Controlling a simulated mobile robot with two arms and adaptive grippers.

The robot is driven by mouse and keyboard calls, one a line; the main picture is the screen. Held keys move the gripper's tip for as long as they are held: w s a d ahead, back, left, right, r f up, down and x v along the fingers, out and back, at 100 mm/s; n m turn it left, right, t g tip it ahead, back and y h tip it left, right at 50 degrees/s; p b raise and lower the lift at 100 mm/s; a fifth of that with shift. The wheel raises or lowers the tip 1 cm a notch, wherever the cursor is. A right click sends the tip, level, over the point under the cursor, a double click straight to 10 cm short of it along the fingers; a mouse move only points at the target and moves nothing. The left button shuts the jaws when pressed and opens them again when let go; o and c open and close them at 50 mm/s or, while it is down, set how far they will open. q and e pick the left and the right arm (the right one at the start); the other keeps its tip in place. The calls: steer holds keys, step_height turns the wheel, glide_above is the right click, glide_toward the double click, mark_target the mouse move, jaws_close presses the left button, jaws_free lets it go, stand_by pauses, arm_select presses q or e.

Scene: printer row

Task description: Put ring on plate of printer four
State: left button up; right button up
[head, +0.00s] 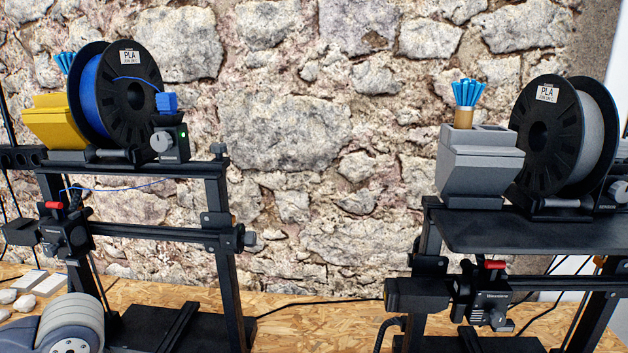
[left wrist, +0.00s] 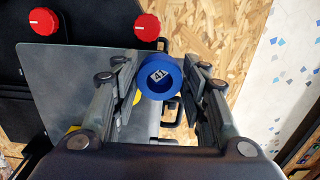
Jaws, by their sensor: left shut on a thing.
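The blue ring (left wrist: 175,70) is in the left wrist view, with a pale square with dark marks showing in its middle. My left gripper (left wrist: 160,73) is shut on the ring, one finger on each side. Under and left of it lies a flat grey plate (left wrist: 65,75) of a printer, its right part partly hidden by the ring and fingers. The ring's height over the plate is hard to judge. Neither gripper shows in the head view. Which printer is number four cannot be told.
In the head view, a printer with a blue filament spool (head: 92,95) stands left and one with a grey spool (head: 595,130) right. Red knobs (left wrist: 146,27) sit at the plate's far edge. Bare wooden bench (head: 310,325) lies between the printers.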

arm_select(q)
steer(key=d+m, duration=0.8)
steer(key=m, duration=0.9)
steer(key=shift+w+d+r, duration=0.15)
steer(key=shift+d+r, duration=0.2)
steer(key=shift+r, duration=0.1)
steer(key=shift+f, duration=0.1)
